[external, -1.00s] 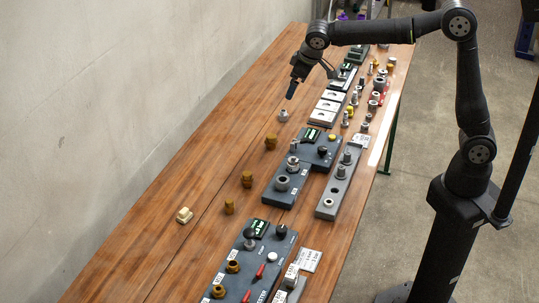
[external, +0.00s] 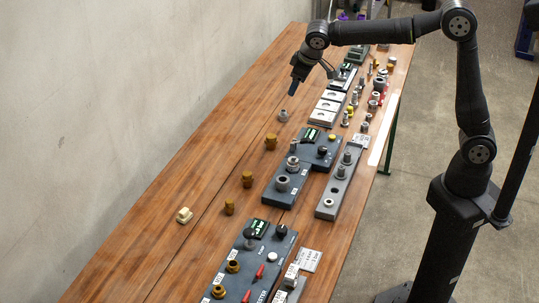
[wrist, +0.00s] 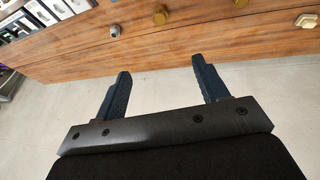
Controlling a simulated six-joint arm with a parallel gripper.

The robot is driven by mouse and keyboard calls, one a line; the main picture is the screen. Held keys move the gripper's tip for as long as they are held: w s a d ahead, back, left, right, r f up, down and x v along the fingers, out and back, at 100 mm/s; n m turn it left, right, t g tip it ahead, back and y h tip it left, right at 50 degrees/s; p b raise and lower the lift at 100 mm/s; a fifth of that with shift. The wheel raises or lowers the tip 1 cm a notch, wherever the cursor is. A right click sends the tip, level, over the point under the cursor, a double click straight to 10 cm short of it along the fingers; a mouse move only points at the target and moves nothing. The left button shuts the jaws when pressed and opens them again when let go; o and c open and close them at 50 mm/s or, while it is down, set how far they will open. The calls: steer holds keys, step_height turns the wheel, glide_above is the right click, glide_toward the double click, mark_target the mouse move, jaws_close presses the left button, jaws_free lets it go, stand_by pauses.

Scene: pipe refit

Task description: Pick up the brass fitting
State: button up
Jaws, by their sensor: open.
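Several brass fittings stand on the wooden table in the external view: one farthest back (external: 271,142), one in the middle (external: 247,179) and a smaller one nearer the camera (external: 229,206). I cannot tell which one is meant. My gripper (external: 292,93) is above the table, behind the brass fittings and just above a small silver fitting (external: 283,116), apart from it. In the wrist view my gripper (wrist: 160,65) is open and empty. Beyond its fingers, brass pieces (wrist: 160,14) show near the top edge, one cut off by the frame.
A cream block (external: 184,215) lies at the left of the table. Dark panels with knobs and sockets (external: 290,185) and a grey rail (external: 339,187) line the right side. A wall stands along the left. The left strip of table is mostly clear.

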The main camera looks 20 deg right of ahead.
steer(key=n+g, duration=0.4)
steer(key=n, duration=0.3)
glide_toward(272, 135)
steer(key=f, duration=0.5)
steer(key=shift+w+a, duration=0.1)
steer(key=shift+w, duration=0.15)
steer(key=shift+s+a+f, duration=0.1)
steer(key=shift+a+f, duration=0.1)
steer(key=shift+f, duration=0.65)
steer(key=shift+a+f, duration=0.2)
steer(key=shift+f, duration=0.7)
steer(key=shift+s+a+f, duration=0.1)
steer(key=shift+a+f, duration=0.05)
steer(key=shift+f, duration=0.7)
steer(key=shift+c, duration=0.5)
steer(key=c, duration=1)
